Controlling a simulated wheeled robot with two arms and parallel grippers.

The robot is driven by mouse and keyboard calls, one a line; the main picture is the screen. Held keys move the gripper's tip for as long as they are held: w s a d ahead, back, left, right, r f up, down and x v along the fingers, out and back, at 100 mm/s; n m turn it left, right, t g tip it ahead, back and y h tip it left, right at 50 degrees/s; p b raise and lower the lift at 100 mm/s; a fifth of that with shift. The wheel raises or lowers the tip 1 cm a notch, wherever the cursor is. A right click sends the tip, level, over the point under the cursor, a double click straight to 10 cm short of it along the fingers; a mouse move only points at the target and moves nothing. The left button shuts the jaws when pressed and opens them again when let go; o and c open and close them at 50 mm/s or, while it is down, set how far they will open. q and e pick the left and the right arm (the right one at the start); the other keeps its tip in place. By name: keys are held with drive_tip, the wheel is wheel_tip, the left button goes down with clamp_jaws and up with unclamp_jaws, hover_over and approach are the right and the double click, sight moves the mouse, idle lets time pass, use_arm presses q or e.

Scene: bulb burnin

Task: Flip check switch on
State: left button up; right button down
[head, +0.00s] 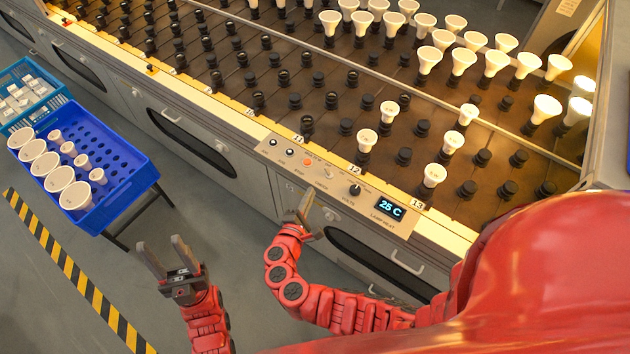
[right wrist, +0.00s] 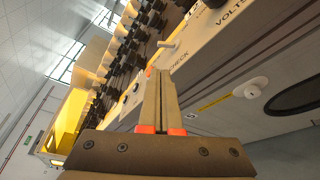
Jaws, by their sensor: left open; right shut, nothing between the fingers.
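The check switch (head: 328,174) is a small pale lever on the control panel (head: 268,150) along the rack's front edge, between the orange stop button (head: 306,162) and the volts knob (head: 355,190). In the right wrist view the lever (right wrist: 167,44) stands out from the panel near the word CHECK. I cannot tell whether it is on or off. My right gripper (head: 307,197) is shut and empty, just in front of the panel. In the right wrist view its fingertips (right wrist: 160,74) are near the lever, seemingly apart from it. My left gripper (head: 161,244) is open and empty above the floor.
The rack (head: 230,60) holds rows of dark sockets, some with white bulbs. A blue crate (head: 133,160) with several bulbs stands at the left. The floor between crate and rack is clear.

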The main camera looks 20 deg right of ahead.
sight(319, 178)
drive_tip(key=p+x, duration=0.1)
drive_tip(key=x, duration=0.6)
drive_tip(key=shift+w+d, duration=0.15)
drive_tip(key=shift+d, duration=0.05)
drive_tip(key=shift+x, duration=1.05)
drive_tip(key=shift+f, duration=0.15)
